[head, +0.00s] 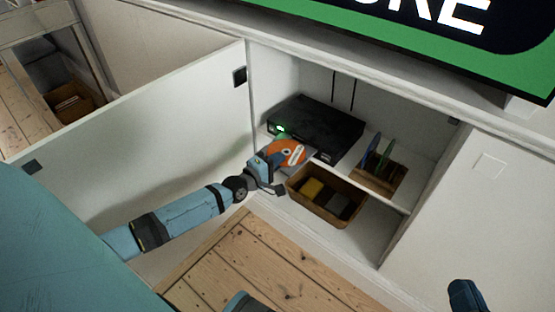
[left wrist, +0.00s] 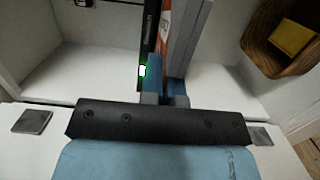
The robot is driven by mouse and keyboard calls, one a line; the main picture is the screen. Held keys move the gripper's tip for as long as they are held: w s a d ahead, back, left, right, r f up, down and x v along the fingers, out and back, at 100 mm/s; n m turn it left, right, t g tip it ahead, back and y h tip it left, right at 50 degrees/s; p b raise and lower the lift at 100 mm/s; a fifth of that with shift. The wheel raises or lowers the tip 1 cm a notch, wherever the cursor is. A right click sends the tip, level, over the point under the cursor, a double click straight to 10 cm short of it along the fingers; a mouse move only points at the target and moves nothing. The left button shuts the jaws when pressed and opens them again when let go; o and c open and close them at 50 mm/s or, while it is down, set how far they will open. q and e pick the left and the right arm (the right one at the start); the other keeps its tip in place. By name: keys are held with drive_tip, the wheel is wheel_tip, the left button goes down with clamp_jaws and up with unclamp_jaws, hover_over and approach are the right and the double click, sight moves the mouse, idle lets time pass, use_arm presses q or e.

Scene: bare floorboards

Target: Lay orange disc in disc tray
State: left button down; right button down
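The orange disc (head: 287,153) is at the tips of my left gripper (head: 270,165), in front of the black disc player (head: 318,128). In the left wrist view the disc (left wrist: 164,32) shows nearly edge-on, in line with the narrow gap between the left fingers (left wrist: 166,88), which look closed on its edge. The grey disc tray (left wrist: 192,45) sticks out alongside the disc; in the head view the disc and gripper hide much of it. I cannot tell whether disc and tray touch. A dark blue part of my right arm (head: 465,296) shows at the bottom edge; its fingers are unclear.
The player stands on a cabinet shelf with a green light lit. A wooden rack (head: 380,178) with upright discs stands to its right. A brown basket (head: 325,200) sits below. The open white door (head: 130,150) stands left, beside my left arm.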

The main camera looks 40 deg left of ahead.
use_arm(q)
drive_tip(key=c, duration=1.8)
unclamp_jaws()
drive_tip(key=o, duration=0.6)
drive_tip(key=o, duration=0.6)
drive_tip(key=shift+c, duration=0.2)
drive_tip(key=shift+f, duration=0.1)
drive_tip(key=shift+f, duration=0.3)
drive_tip(key=shift+s, duration=0.1)
